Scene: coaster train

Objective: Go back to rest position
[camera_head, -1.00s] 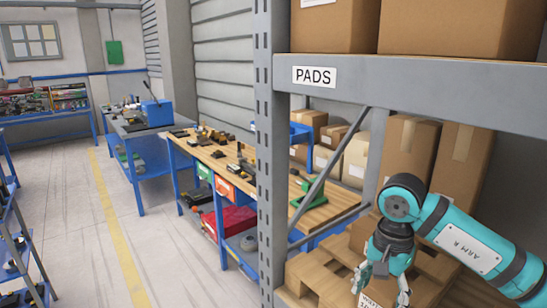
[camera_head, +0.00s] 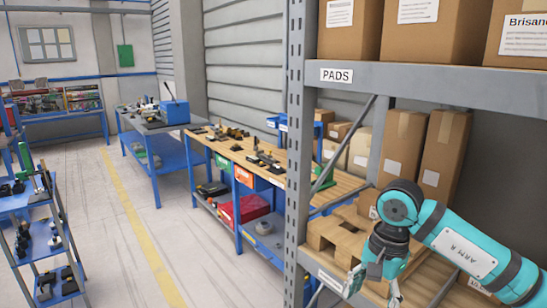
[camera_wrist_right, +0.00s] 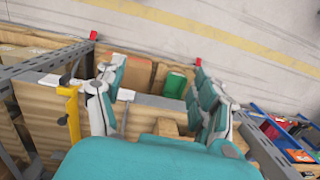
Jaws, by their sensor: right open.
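My right arm comes in from the right edge in the head view. Its teal and grey gripper (camera_head: 374,285) hangs downward in front of the grey shelf rack, low in the picture. In the right wrist view the two fingers of my right gripper (camera_wrist_right: 158,85) stand wide apart with nothing held between them. Beyond the fingers are shelf boards and a green thing (camera_wrist_right: 174,83), seen from above. My left gripper does not show in either view.
The grey rack (camera_head: 296,150) with a PADS label (camera_head: 337,75) stands close on the right, holding cardboard boxes (camera_head: 418,32). A wooden workbench (camera_head: 222,148) and a blue bench (camera_head: 156,124) line the wall. A tool cart (camera_head: 42,240) is at left. The floor (camera_head: 120,240) between is clear.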

